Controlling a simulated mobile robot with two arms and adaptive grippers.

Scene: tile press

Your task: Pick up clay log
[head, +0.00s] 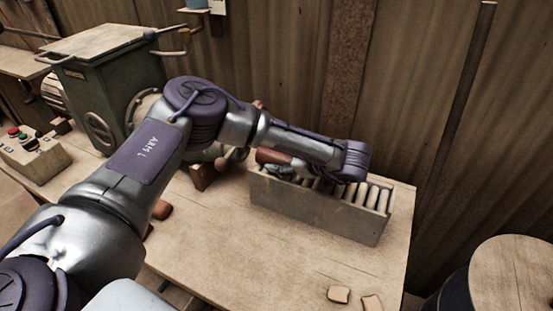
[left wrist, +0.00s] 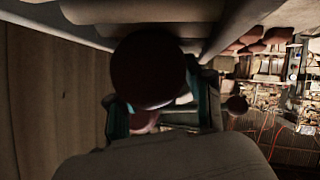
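A reddish-brown clay log (head: 272,157) shows at the left end of the grey slatted rack (head: 315,212), partly hidden by my left arm. My left gripper (head: 282,170) is by this log at the rack's left end, mostly hidden by the arm. In the left wrist view a dark, round end, apparently of the clay log (left wrist: 148,68), fills the middle, between the teal-sided fingers of the left gripper (left wrist: 163,108). It overlaps the fingers, so I cannot tell whether they are closed on it. My right gripper is not in view.
A green press (head: 112,75) stands at the back left, with a button box (head: 35,155) beside it. Two small flat pieces (head: 339,294) lie at the table's front edge. The wooden table (head: 260,255) is clear before the rack. A drum (head: 510,270) stands at right.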

